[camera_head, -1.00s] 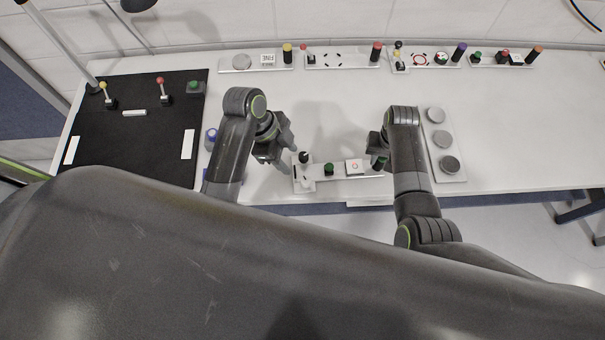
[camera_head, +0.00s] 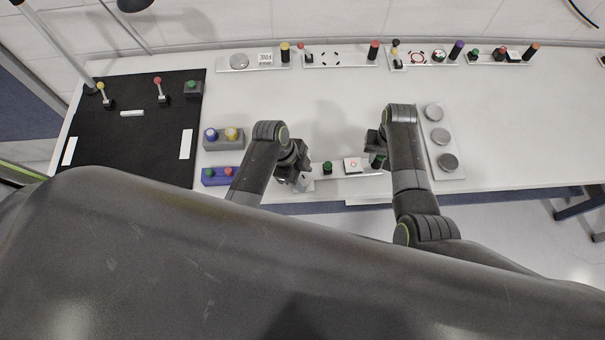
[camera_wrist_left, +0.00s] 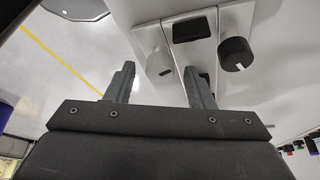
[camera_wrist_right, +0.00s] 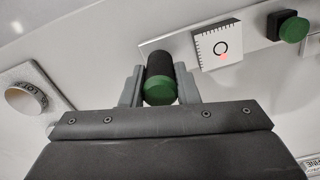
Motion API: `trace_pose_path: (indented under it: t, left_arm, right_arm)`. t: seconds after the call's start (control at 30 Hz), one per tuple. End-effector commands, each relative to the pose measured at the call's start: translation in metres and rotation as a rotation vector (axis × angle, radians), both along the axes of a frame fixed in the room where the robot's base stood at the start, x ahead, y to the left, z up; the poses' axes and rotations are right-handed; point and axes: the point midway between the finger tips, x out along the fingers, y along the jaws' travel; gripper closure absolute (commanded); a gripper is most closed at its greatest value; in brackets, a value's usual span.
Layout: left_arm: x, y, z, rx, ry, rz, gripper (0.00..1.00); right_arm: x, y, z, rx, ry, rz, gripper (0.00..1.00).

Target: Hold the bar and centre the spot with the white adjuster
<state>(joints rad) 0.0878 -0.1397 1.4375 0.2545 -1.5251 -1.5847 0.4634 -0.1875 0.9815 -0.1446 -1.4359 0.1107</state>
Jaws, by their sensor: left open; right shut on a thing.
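The white bar (camera_head: 315,172) lies near the table's front edge. My right gripper (camera_wrist_right: 158,78) is shut on the black post with a green end (camera_wrist_right: 160,88) at its right end. The white target plate (camera_wrist_right: 205,50) shows a black ring, with the red spot (camera_wrist_right: 225,56) low and slightly right of its centre. My left gripper (camera_head: 302,181) is over the bar's left end, open. In the left wrist view, the white adjuster (camera_wrist_left: 153,58) appears between its fingers, near the tips; contact cannot be told. A black adjuster (camera_wrist_left: 236,53) is to the right, outside the fingers.
A green-topped black knob (camera_head: 327,167) stands on the bar left of the plate. A tray with grey discs (camera_head: 438,137) lies right of my right gripper. Button boxes (camera_head: 222,137) and a black mat (camera_head: 125,145) are at left. Fixtures line the back; the table's middle is clear.

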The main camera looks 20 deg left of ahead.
Motion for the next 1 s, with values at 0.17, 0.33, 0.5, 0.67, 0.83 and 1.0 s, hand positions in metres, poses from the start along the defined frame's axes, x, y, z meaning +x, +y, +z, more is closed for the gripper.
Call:
trace_pose_path:
  t: [0.17,0.33,0.5,0.67,0.83,1.0]
  left_arm:
    - [0.0001,-0.0005,-0.0010,0.000,0.000,0.000,0.51]
    - [0.0001,-0.0004,-0.0008,0.000,0.000,0.000,0.60]
    - [0.0001,-0.0003,-0.0007,0.000,0.000,0.000,0.83]
    - [0.0001,-0.0003,-0.0007,0.000,0.000,0.002,0.96]
    - [-0.0007,-0.0004,-0.0008,0.000,0.000,0.087,0.96]
    - [-0.0008,-0.0001,-0.0006,0.000,0.000,0.135,0.96]
  right_arm:
    - [0.0001,-0.0001,0.0001,0.000,0.000,0.000,1.00]
    - [0.0001,-0.0001,0.0001,0.000,0.000,0.000,1.00]
    - [0.0001,-0.0001,0.0001,0.000,0.000,0.000,1.00]
    - [0.0000,-0.0001,0.0001,0.000,0.000,0.001,1.00]
    - [0.0000,-0.0002,0.0001,0.000,0.000,0.001,1.00]
    - [0.0000,-0.0002,0.0001,-0.001,0.000,0.001,1.00]
